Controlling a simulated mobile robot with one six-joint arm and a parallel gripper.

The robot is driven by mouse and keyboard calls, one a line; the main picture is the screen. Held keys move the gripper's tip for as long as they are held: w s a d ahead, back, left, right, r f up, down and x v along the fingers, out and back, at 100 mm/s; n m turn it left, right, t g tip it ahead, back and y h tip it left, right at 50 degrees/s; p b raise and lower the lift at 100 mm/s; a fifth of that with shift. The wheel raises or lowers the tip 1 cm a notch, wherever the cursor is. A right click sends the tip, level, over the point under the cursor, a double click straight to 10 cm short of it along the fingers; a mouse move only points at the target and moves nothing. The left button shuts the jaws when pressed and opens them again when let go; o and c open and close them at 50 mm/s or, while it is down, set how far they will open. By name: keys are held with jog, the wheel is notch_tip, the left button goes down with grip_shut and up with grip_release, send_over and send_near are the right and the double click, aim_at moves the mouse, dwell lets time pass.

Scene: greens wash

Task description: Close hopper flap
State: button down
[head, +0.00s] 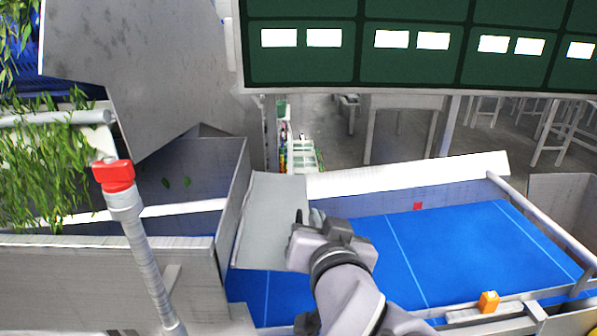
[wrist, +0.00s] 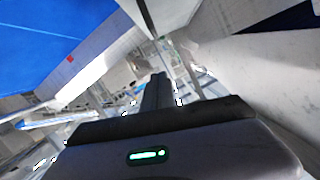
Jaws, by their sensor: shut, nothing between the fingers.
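The hopper flap (head: 268,222) is a light grey plate at the centre of the head view. It stands at the right end of the metal hopper trough (head: 190,165), slanted beside the blue belt (head: 460,245). My gripper (head: 307,217) is at the flap's right edge in the head view and covers its lower right part. I cannot tell whether the fingers touch the flap. In the wrist view my gripper's fingers (wrist: 158,90) are together with nothing between them. A pale grey panel edge lies above them there, and I cannot tell if it is the flap.
Leafy greens (head: 40,160) hang at the left, by a pole with a red cap (head: 118,176). A few leaves lie in the trough. A dark green panel (head: 420,45) hangs above.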

jog(key=w+f, duration=0.1)
jog(key=w, duration=0.1)
jog(key=w+a+f+b, duration=0.1)
jog(key=w+f, duration=0.1)
jog(key=w+f+b, duration=0.1)
jog(key=w, duration=0.1)
jog(key=shift+w+a+f, duration=0.25)
jog(key=shift+w+a, duration=0.1)
jog(key=shift+a+f, duration=0.1)
jog(key=shift+f, duration=0.25)
jog(key=shift+w+f, duration=0.25)
jog(key=shift+f, duration=0.05)
jog(key=shift+s, duration=0.15)
jog(key=shift+r, duration=0.1)
